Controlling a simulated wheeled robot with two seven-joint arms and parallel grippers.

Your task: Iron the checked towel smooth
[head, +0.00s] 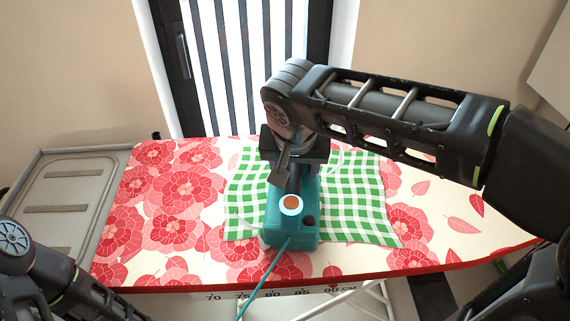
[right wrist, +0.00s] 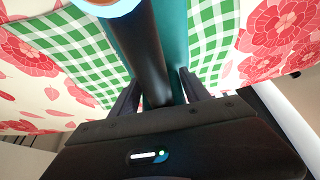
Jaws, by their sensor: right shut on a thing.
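The green-and-white checked towel (head: 355,200) lies on the flowered ironing board, with wavy edges and a slanting right side. It also shows in the right wrist view (right wrist: 75,45). A teal iron (head: 290,228) stands on the middle of the towel, its cord end toward the board's near edge. My right gripper (head: 292,165) is over the iron and shut on its dark handle (right wrist: 145,50), which passes between the fingers in the right wrist view. The arm hides the front of the iron and part of the towel. My left arm shows at lower left, its gripper out of frame.
The ironing board (head: 150,200) has a red floral cover and bare room left and right of the towel. The iron's teal cord (head: 262,280) hangs over the near edge, past a centimetre scale (head: 290,293). A grey tray-like rest (head: 55,205) is at the left.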

